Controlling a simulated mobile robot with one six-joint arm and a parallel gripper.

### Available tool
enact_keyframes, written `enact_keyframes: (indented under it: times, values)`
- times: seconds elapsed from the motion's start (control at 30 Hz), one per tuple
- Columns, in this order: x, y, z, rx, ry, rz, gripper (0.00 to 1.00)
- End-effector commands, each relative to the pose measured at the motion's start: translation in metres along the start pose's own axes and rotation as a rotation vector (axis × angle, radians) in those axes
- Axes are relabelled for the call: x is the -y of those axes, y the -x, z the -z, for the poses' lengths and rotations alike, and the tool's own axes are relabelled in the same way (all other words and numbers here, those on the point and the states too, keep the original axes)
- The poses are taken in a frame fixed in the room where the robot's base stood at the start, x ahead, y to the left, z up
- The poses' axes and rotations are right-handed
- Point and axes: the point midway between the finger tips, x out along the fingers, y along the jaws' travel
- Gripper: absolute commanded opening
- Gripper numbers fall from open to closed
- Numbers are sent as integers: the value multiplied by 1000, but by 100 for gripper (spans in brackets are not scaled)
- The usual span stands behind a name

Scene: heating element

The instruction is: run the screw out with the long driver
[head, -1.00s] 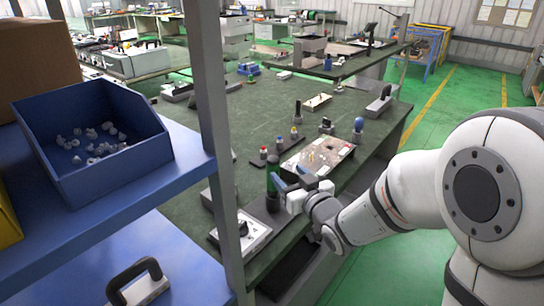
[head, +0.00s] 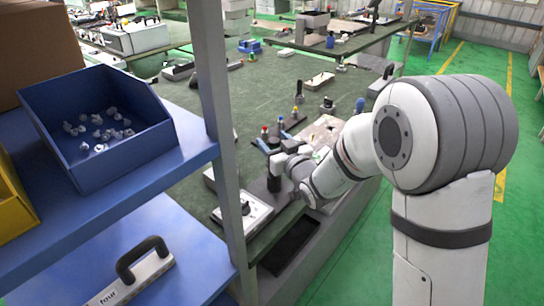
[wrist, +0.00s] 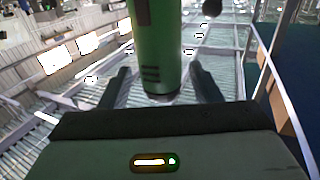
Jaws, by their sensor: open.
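In the wrist view a green cylinder, seemingly the long driver's handle (wrist: 167,45), stands between the two fingers of my gripper (wrist: 160,68). The fingers are open, with a gap showing on each side of it. I cannot make out the screw.
Small colored-top holders (head: 280,124) stand behind my gripper. A white box with a black knob (head: 243,212) is at the bench's near edge. A shelf post (head: 217,120) and a blue bin (head: 100,130) of small white pieces are at left. The bench's far middle is mostly clear.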

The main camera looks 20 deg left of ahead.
Motion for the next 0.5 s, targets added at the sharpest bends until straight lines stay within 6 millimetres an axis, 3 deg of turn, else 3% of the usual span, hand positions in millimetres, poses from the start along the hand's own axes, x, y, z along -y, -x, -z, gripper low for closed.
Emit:
enact_keyframes:
  times: [0.5]
  values:
    - [-1, 1, 0, 1, 0, -2, 19]
